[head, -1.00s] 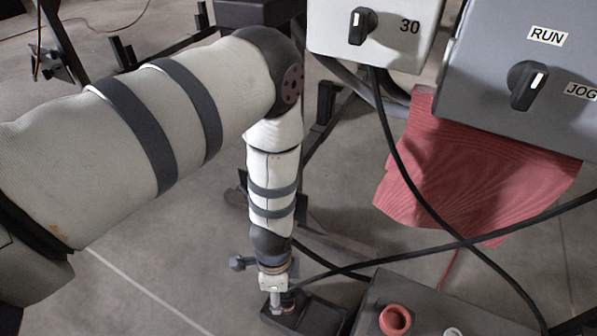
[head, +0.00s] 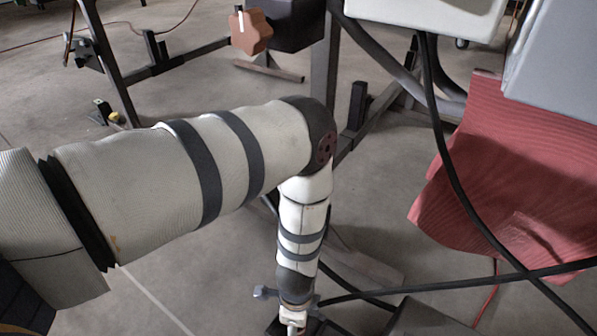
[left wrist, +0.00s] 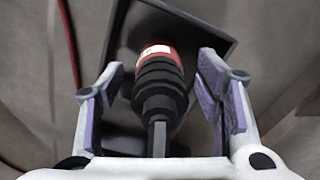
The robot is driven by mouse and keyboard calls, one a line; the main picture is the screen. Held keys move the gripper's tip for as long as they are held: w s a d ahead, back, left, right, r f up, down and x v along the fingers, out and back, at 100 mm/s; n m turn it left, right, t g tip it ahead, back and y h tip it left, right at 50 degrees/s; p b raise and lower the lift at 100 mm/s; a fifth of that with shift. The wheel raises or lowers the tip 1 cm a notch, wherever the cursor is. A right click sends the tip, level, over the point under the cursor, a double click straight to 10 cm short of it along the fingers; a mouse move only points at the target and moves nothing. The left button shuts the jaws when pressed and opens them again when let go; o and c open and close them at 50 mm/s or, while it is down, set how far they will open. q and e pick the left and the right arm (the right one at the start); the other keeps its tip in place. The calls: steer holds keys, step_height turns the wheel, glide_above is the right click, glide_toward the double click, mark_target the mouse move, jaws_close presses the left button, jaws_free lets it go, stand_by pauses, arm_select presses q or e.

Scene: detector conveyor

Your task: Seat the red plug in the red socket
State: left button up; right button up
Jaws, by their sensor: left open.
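The red plug (left wrist: 160,75) shows in the left wrist view, with a red collar, a white label, a black ribbed body and a dark stem toward the camera. My left gripper (left wrist: 163,68) is open. Its two purple-padded fingers stand on either side of the plug, with a gap visible on each side. In the head view my left gripper (head: 293,322) is only partly visible at the bottom edge, and the plug cannot be made out there. The red socket is out of view in both present frames. My right gripper is not in view.
A dark tray or holder (left wrist: 215,28) lies behind the plug. The grey box (head: 430,318) is cut off at the bottom edge of the head view. Black cables (head: 440,130) cross the right side, in front of a ribbed red sheet (head: 500,150). Control boxes hang at upper right.

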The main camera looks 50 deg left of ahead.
arm_select(q)
steer(key=c, duration=1.3)
steer(key=shift+r, duration=0.1)
steer(key=shift+c, duration=0.2)
